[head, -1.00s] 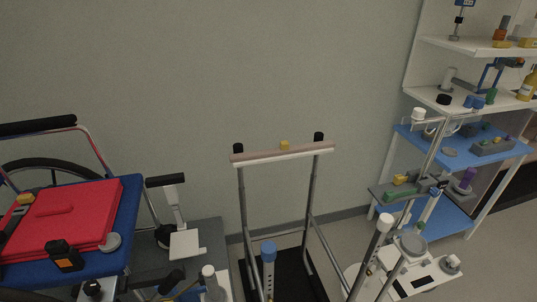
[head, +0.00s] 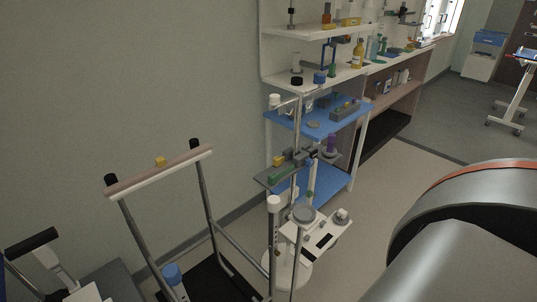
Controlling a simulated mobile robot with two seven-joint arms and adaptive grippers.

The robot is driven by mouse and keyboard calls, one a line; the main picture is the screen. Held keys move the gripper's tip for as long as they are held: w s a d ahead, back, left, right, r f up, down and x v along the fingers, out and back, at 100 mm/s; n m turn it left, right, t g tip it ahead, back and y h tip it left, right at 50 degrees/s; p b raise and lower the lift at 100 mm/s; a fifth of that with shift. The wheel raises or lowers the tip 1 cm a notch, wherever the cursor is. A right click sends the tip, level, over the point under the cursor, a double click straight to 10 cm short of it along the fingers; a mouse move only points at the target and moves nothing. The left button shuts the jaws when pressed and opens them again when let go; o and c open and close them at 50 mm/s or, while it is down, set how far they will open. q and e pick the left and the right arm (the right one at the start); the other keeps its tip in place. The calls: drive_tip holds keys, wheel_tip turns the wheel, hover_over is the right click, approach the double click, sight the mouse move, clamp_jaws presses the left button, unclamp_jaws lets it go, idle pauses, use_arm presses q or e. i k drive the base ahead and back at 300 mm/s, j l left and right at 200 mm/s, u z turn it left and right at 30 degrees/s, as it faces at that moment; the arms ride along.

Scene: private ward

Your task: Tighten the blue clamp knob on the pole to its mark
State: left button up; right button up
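A slim metal pole (head: 297,135) stands right of centre in the head view, in front of the shelves, with a white-capped hook arm near its top. A dark clamp-like part with a tray (head: 268,180) sits partway up it; the tray holds small green and yellow pieces. I cannot make out a blue knob or its mark on the pole for certain. A blue round cap (head: 172,273) tops a grey post at the lower left. Neither gripper is in view; only a large silver arm link of mine fills the lower right.
A walking frame (head: 160,170) stands to the left of the pole. A shelf rack (head: 320,118) with blue and white shelves stands behind it, holding bottles and small parts. A long counter (head: 400,85) runs beyond. The floor (head: 385,190) right of the rack looks clear.

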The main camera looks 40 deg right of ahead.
sight(309, 162)
drive_tip(key=z, duration=1.5)
